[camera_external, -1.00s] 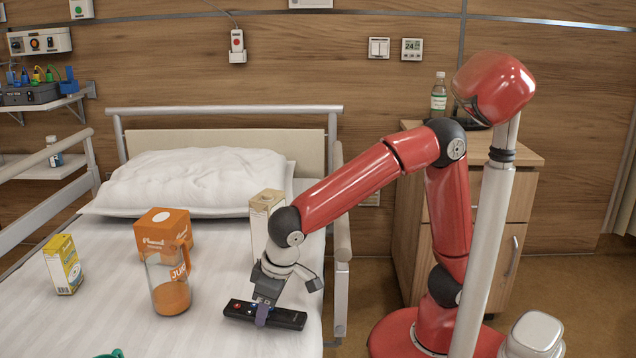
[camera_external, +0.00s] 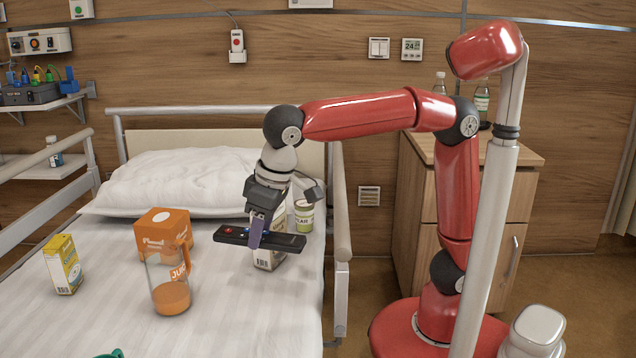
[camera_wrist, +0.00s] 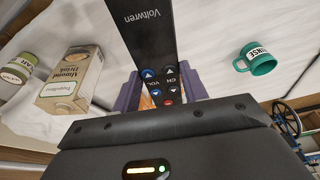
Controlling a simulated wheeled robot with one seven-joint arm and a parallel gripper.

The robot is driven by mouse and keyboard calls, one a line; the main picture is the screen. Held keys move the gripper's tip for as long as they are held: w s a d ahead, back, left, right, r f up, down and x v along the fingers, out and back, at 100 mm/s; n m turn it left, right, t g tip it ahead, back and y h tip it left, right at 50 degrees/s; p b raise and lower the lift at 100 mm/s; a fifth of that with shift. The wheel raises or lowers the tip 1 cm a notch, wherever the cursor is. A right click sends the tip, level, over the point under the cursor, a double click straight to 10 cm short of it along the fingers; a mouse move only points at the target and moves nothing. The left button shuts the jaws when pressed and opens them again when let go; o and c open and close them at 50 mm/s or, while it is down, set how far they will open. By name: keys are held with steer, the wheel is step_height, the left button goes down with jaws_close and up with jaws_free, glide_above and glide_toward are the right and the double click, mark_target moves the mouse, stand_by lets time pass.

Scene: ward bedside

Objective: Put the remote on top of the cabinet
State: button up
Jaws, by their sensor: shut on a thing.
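The black remote (camera_external: 285,241) with coloured buttons is held in my gripper (camera_external: 256,234), clear above the bed. The jaws are shut across its button end. In the wrist view the remote (camera_wrist: 147,40) runs up and away between the fingers of my gripper (camera_wrist: 160,95), with the word Voltwren on its face. The wooden cabinet (camera_external: 480,148) stands right of the bed, behind my arm. Its top carries bottles (camera_external: 482,102) near the back. Part of the top is hidden by my arm and column.
On the bed are a juice pitcher (camera_external: 168,290), an orange box (camera_external: 165,228), a yellow carton (camera_external: 63,264), an almond drink carton (camera_wrist: 72,80), a can (camera_external: 304,216) and a green mug (camera_wrist: 259,58). The bed's side rail (camera_external: 342,225) lies between bed and cabinet.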

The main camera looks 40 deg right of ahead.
steer(key=w+d+f+p, duration=0.1)
steer(key=w+d+f, duration=0.1)
steer(key=w, duration=0.3)
steer(key=w+d+f+n+p, duration=0.1)
steer(key=w+d+f, duration=0.1)
steer(key=w, duration=0.2)
steer(key=w+d+f+p, duration=0.1)
steer(key=w+d+f, duration=0.15)
steer(key=w, duration=0.25)
step_height(320, 180, up, 6)
steer(key=m+b, duration=0.1)
steer(key=b, duration=0.2)
glide_above(264, 321)
steer(key=shift+s+d, duration=0.2)
steer(key=shift+d, duration=0.05)
steer(key=shift+s+r, duration=0.3)
step_height(264, 321, down, 20)
steer(key=b, duration=0.3)
steer(key=shift+r+b, duration=0.15)
steer(key=shift+b, duration=0.25)
